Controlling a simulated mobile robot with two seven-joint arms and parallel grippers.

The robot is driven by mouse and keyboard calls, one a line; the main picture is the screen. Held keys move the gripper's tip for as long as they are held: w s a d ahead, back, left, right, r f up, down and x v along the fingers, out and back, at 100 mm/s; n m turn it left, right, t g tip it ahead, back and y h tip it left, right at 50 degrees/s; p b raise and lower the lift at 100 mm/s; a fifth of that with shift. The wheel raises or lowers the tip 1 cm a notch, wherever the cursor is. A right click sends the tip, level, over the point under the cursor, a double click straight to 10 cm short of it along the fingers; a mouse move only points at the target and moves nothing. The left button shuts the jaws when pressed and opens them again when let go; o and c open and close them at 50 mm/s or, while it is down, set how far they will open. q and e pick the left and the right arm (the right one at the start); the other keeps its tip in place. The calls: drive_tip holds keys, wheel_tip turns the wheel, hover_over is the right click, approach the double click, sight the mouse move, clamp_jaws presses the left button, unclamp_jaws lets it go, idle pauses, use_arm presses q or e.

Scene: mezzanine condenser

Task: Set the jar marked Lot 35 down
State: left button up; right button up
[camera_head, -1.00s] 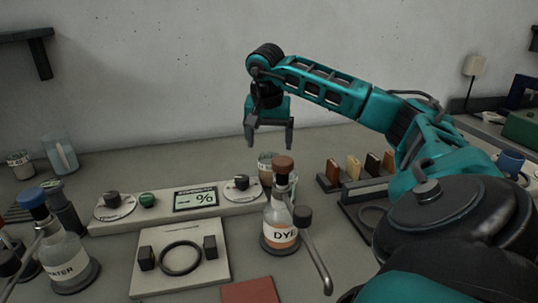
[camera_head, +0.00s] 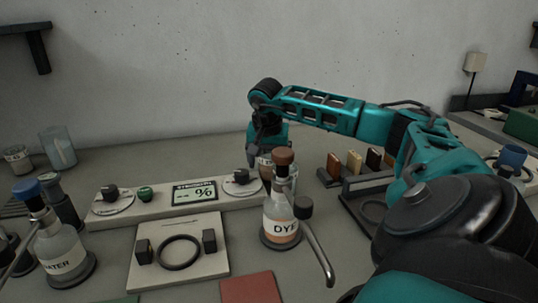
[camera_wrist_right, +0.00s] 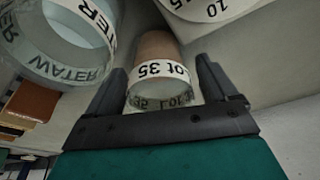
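The jar marked Lot 35 (camera_wrist_right: 157,50) has brown contents and a white label band. It lies between the fingers of my right gripper (camera_wrist_right: 160,68) in the right wrist view, with gaps showing on both sides, so the gripper is open around it. In the head view the jar (camera_head: 265,173) stands at the counter behind the dye bottle (camera_head: 281,220), partly hidden. My right gripper (camera_head: 268,163) is low over it there, one finger partly hidden by the bottle's cap. My left gripper is not in view.
A clear vessel marked WATER (camera_wrist_right: 62,38) is close beside the jar in the wrist view. A strength panel (camera_head: 194,195) lies left of the jar, a rack of coloured slides (camera_head: 354,162) right. A ring plate (camera_head: 150,276) and a water bottle (camera_head: 62,255) stand nearer.

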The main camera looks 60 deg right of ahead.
drive_tip(key=c, duration=1.1)
drive_tip(key=shift+r, duration=0.2)
